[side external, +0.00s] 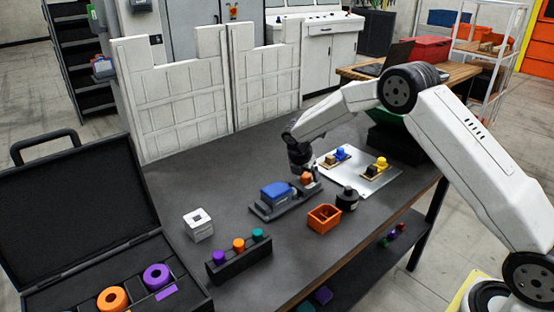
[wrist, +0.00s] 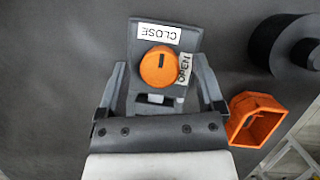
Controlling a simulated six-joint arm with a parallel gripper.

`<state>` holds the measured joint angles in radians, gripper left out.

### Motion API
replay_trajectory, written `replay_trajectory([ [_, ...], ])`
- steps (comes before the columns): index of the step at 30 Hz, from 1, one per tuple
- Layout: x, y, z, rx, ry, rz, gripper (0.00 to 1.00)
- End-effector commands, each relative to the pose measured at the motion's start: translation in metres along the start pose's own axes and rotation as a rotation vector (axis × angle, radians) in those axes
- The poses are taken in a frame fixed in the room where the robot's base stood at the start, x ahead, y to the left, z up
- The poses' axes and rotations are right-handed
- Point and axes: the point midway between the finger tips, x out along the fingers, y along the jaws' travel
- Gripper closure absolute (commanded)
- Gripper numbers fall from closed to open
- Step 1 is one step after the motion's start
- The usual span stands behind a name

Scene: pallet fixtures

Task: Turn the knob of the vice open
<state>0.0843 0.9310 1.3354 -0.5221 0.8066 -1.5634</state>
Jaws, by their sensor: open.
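The vice (side external: 262,209) is a dark grey fixture on the table, with a blue block (side external: 277,193) sitting in it. Its orange knob (side external: 306,178) is at the right end. In the wrist view the knob (wrist: 153,70) is round, with a short dark mark pointing up toward the CLOSE label (wrist: 157,32). The OPEN label (wrist: 184,68) is right of the knob. My gripper (side external: 300,168) is over the knob end, pointing down. In the wrist view its open fingers (wrist: 160,78) stand either side of the knob, with visible gaps. Contact cannot be told; the blue block is hidden there.
An orange open bin (side external: 323,218) and a black cylinder (side external: 347,199) stand close right of the vice. A rack with coloured pegs (side external: 240,262) and a white cube (side external: 198,224) are nearer left. A silver plate (side external: 377,187) with small parts lies behind. Open case (side external: 90,285) at left.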

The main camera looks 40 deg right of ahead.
Motion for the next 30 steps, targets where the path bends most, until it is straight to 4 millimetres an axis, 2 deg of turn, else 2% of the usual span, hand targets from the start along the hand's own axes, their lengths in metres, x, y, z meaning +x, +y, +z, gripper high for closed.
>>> replay_trajectory([
  [3, -0.0001, 0.0, 0.0001, 0.0, 0.0, 0.0, 0.14],
  [4, -0.0001, 0.0, 0.0001, 0.0, 0.0, 0.0, 0.17],
  [12, -0.0003, -0.0001, 0.0001, 0.0, 0.0, 0.0, 1.0],
  [22, -0.0003, 0.0001, 0.0, 0.024, 0.0, -0.011, 1.0],
  [30, -0.0002, 0.001, -0.0001, 0.13, 0.0, -0.056, 1.0],
])
